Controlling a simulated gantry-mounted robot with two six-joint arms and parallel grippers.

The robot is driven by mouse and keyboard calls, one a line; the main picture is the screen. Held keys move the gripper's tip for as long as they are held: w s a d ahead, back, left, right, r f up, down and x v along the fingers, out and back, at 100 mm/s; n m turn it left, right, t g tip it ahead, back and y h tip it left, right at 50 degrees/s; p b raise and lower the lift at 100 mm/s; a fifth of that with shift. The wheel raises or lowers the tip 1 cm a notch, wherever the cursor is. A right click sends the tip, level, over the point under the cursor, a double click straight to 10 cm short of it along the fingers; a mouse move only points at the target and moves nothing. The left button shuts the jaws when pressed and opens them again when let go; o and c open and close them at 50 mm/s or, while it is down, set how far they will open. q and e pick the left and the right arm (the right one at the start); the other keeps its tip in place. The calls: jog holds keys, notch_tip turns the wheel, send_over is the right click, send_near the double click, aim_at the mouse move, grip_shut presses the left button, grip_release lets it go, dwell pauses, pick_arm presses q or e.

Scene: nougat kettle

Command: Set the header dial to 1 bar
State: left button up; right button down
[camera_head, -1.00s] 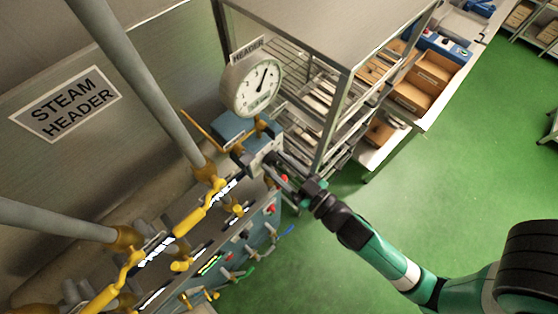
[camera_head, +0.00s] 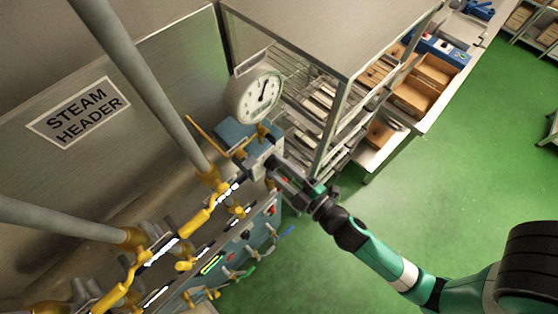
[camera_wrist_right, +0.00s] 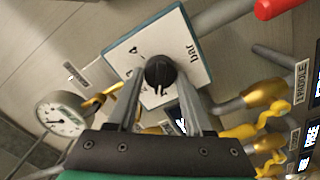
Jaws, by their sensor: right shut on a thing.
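The header dial is a black round knob (camera_wrist_right: 160,71) on a white, blue-edged plate (camera_wrist_right: 192,50) marked with numbers and "bar". In the right wrist view the two fingers of my right gripper (camera_wrist_right: 160,88) straddle the knob and are shut on it. The knob's pointer and most numbers are partly hidden or too small to read surely; a 4 shows at the upper left. In the head view my right gripper (camera_head: 273,164) reaches the dial's box from the right, hiding the knob. My left gripper is out of view.
A round header gauge (camera_head: 260,94) stands above the box, its needle pointing up and slightly right. Yellow valves and pipes (camera_head: 196,221) lie to the left. A wire-shelf rack (camera_head: 328,130) stands close behind the arm. Green floor (camera_head: 440,200) is open at right.

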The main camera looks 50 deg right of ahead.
jog(key=shift+n, duration=1.2)
jog(key=shift+c, duration=1.6)
grip_release()
jog(key=s+a+b, duration=0.1)
jog(key=s+b, duration=0.6)
jog(key=s, duration=0.4)
jog(key=shift+s+a, duration=0.2)
jog(key=shift+s, duration=0.05)
